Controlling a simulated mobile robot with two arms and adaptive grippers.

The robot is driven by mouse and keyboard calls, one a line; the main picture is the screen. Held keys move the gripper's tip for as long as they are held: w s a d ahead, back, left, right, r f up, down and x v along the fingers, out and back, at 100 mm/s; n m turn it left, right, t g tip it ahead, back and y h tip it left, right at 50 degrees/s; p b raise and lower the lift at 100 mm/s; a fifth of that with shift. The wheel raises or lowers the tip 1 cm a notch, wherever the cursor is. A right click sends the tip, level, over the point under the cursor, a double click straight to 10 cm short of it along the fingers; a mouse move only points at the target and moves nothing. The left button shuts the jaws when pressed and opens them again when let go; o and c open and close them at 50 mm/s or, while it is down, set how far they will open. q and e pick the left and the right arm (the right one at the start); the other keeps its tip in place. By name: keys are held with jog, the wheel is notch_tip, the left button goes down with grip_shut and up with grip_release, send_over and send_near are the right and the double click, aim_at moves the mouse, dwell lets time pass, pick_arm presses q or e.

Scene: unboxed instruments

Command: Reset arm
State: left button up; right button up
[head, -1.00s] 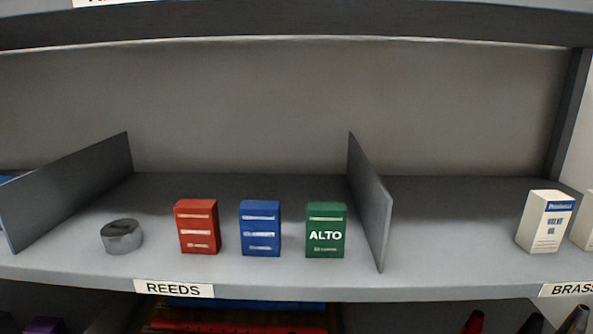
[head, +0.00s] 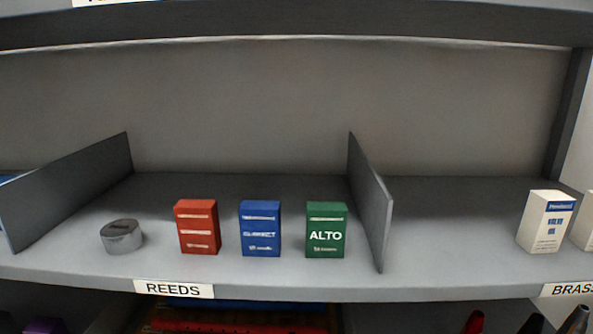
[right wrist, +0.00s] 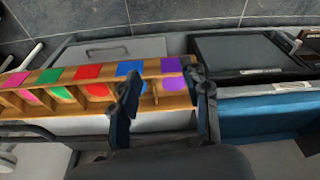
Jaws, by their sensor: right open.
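My right gripper (right wrist: 165,95) shows in the right wrist view with its two fingers apart and nothing between them. It is over a wooden rack (right wrist: 105,75) with coloured squares in pink, green, red, blue and purple; I cannot tell if it touches the rack. My left gripper is not in view. In the head view neither arm shows. A red box (head: 198,227), a blue box (head: 260,229) and a green box marked ALTO (head: 326,230) stand upright on the shelf above the REEDS label (head: 173,289).
A round metal tin (head: 121,236) sits left of the boxes. Grey dividers stand at left (head: 70,190) and right (head: 370,200). A white box (head: 546,222) stands far right. In the right wrist view, a black case (right wrist: 240,55) and a blue bin (right wrist: 265,115) lie right of the rack.

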jog(key=s+d+f+g, duration=0.1)
jog(key=s+d+f, duration=0.2)
jog(key=s+f, duration=1.3)
jog(key=shift+s+f, duration=0.35)
jog(key=shift+s, duration=0.15)
